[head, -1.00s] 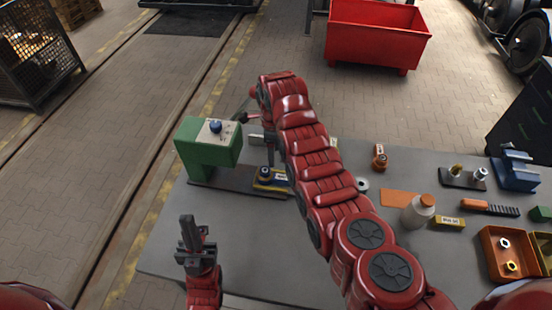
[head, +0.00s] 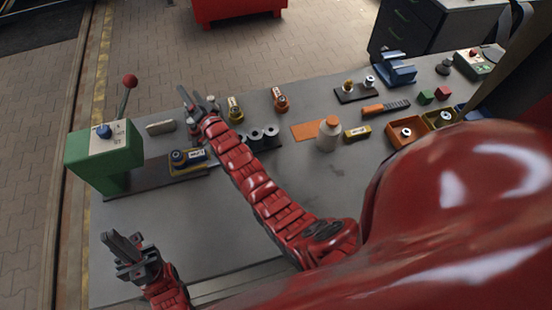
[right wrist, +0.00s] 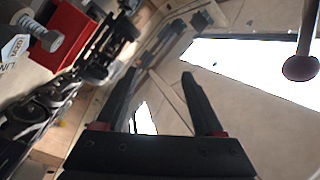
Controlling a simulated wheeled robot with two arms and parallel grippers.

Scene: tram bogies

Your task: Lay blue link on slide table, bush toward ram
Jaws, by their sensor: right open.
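The green press (head: 104,158) stands at the left of the table with a blue knob and a red-balled lever (head: 130,82). The lever ball also shows in the right wrist view (right wrist: 300,67). On its dark base (head: 150,186) sits a yellow-edged slide table (head: 203,168). A dark blue part with a round bush and pale label, seemingly the blue link (head: 181,157), lies on it, bush end toward the press; the ram is not clearly seen. My right gripper (head: 193,99) is open and empty, above the table behind the slide. My left gripper (head: 122,246) is empty at front left; its finger gap is unclear.
A yellow part (head: 235,110) and an orange part (head: 280,99) lie near my right gripper.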

